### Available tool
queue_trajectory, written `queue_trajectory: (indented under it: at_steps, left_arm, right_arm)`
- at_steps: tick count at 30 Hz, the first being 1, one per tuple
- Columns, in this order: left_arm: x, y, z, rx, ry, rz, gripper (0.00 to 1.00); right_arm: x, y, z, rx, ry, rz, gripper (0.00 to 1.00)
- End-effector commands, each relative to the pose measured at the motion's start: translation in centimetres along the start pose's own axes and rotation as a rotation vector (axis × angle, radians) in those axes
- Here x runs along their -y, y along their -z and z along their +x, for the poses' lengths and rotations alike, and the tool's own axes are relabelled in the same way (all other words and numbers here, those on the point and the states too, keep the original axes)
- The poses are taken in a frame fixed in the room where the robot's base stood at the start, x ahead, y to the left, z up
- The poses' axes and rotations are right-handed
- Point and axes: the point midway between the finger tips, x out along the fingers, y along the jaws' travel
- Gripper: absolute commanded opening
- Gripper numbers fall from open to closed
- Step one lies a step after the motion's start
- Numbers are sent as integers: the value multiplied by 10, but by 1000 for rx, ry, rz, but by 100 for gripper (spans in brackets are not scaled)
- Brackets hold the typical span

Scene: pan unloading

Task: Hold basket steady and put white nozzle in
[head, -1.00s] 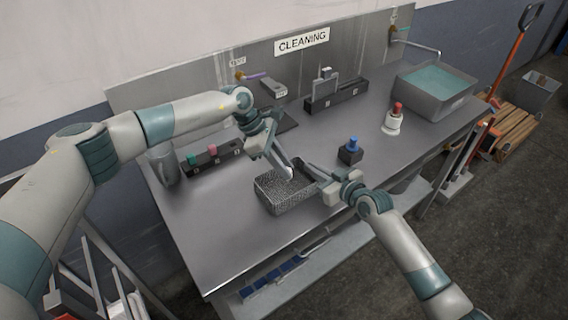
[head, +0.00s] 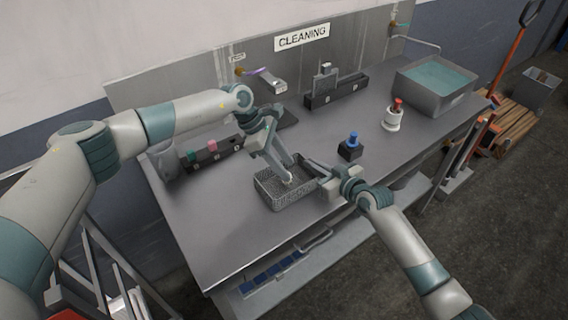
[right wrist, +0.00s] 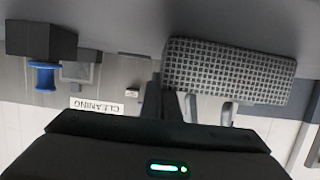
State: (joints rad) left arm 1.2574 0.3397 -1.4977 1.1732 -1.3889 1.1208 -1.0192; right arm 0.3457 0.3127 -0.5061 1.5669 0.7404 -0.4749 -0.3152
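The grey mesh basket (head: 267,197) stands on the steel bench towards its front edge. It also shows in the right wrist view (right wrist: 230,72). The small white nozzle (head: 293,182) is low inside the basket, at the tip of my left gripper (head: 289,172). The left gripper points down into the basket; whether its fingers still grip the nozzle is too small to tell. My right gripper (head: 318,174) is at the basket's right end. Its fingers (right wrist: 209,108) reach to the basket's edge in the right wrist view, and whether they clamp the wall is unclear.
A black block with a blue knob (head: 350,147) stands close right of the right gripper. A red-topped white bottle (head: 393,115) and a water tub (head: 436,84) are farther right. A black rack (head: 212,155) is at left. The bench front-left is clear.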

Motion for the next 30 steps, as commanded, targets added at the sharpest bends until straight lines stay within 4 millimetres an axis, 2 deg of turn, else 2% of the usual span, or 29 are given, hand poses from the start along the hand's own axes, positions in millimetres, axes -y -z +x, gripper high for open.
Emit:
queue_trajectory:
  at_steps: [8, 18, 24, 30]
  left_arm:
    - [-1, 0, -21, 0, -2, 1, 40]
    - [-1, 0, -79, 1, -3, 0, 40]
    - [-1, 0, -107, 1, -2, -1, 40]
    - [0, 0, -118, 1, 0, 0, 40]
  right_arm:
    - [0, 0, 0, 1, 0, 0, 0]
    - [0, -1, 0, 1, 0, 0, 0]
    - [0, -1, 0, 1, 0, 0, 0]
    - [0, 0, 0, 1, 0, 0, 0]
